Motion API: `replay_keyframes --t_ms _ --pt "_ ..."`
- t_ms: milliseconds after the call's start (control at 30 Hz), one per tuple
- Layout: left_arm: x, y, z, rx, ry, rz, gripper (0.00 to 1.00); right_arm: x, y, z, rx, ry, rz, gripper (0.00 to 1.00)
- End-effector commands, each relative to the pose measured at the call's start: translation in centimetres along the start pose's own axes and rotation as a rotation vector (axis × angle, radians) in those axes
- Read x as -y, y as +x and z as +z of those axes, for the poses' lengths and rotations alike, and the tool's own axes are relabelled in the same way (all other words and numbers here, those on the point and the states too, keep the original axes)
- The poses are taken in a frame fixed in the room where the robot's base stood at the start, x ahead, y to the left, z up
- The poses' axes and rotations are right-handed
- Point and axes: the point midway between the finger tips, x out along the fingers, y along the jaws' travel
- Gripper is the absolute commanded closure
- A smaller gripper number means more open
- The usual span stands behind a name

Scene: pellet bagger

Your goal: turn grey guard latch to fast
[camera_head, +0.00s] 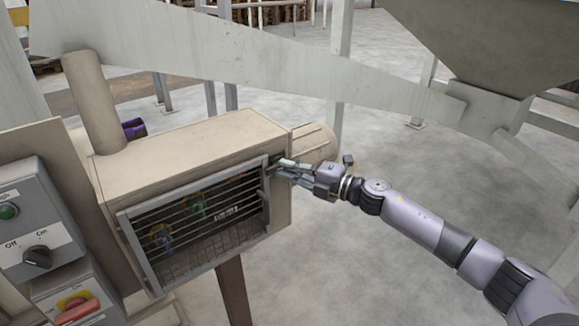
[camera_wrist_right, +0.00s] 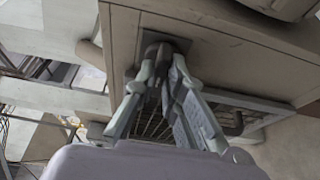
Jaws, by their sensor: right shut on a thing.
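The beige machine housing (camera_head: 200,142) stands left of centre in the head view, with a barred guard (camera_head: 205,215) on its front. My right gripper (camera_head: 282,167) reaches in from the right to the guard's upper right corner. Its fingers are shut on the grey latch there, which they mostly hide in the head view. In the right wrist view the gripper (camera_wrist_right: 163,75) closes around the dark grey latch (camera_wrist_right: 160,47) on the housing face. I cannot tell which position the latch is in. My left gripper is not in view.
A grey control box (camera_head: 38,225) with a black Off/On knob (camera_head: 38,257) stands at the left, above a red switch (camera_head: 78,310) on yellow. A sloping beam (camera_head: 250,65) crosses behind the housing. A hopper (camera_head: 490,40) hangs at upper right. The floor (camera_head: 340,270) right of the housing is clear.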

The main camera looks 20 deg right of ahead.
Motion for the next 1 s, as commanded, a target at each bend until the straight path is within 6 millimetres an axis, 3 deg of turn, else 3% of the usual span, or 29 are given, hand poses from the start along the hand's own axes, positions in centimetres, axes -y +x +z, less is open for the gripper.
replay_keyframes --t_ms 400,433,700,1000 --pt "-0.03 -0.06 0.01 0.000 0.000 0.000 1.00 -0.40 0.07 0.10 0.003 -0.011 0.004 1.00" --pt "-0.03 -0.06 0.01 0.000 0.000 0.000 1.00 -0.40 0.07 0.10 0.003 -0.011 0.004 0.87" --pt "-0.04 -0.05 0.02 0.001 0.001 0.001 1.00 -0.20 0.05 0.04 0.002 -0.008 0.001 0.69" --pt "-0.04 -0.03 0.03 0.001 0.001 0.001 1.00 -0.04 0.02 0.02 0.001 -0.006 -0.001 0.69"
